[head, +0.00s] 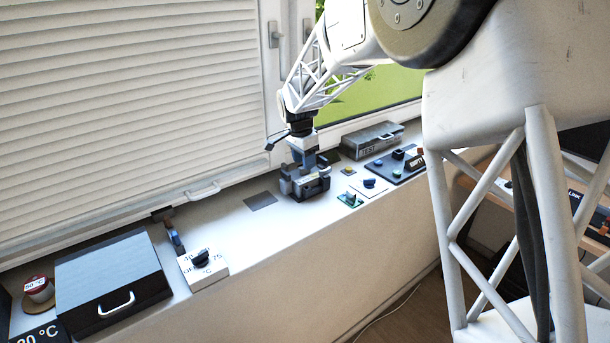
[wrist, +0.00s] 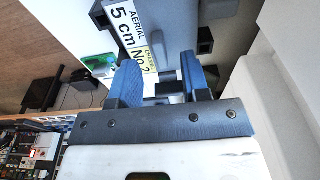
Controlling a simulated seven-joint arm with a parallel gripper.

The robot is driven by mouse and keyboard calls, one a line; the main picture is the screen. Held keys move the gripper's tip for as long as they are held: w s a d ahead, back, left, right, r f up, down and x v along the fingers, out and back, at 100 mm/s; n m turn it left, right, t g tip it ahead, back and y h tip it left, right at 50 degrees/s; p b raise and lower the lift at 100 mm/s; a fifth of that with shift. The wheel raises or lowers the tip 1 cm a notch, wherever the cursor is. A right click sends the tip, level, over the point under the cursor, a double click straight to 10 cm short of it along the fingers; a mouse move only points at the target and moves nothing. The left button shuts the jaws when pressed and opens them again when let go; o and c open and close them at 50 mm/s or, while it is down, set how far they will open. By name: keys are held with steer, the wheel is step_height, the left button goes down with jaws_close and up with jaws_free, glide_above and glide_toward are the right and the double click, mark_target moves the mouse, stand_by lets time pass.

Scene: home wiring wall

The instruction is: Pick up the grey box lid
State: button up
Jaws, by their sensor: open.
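My gripper (head: 308,165) is low over the sill, at a grey box with dark side blocks (head: 318,184). In the wrist view the two blue fingers (wrist: 160,75) are apart, with the grey box (wrist: 172,18) just beyond them. Its labels read "AERIAL 5 cm" and "CHANNEL No 2". The fingers partly hide it, and I cannot tell whether they touch it. No separate lid edge is clear on this box. A grey case marked TEST (head: 372,140) lies behind to the right. A dark grey box with a light handle (head: 112,270) stands at the far left.
The sill between dial block and gripper is mostly clear.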

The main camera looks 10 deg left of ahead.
steer(key=shift+w+d+f, duration=0.1)
steer(key=shift+w+f, duration=0.05)
steer(key=shift+f, duration=1.1)
jaws_close()
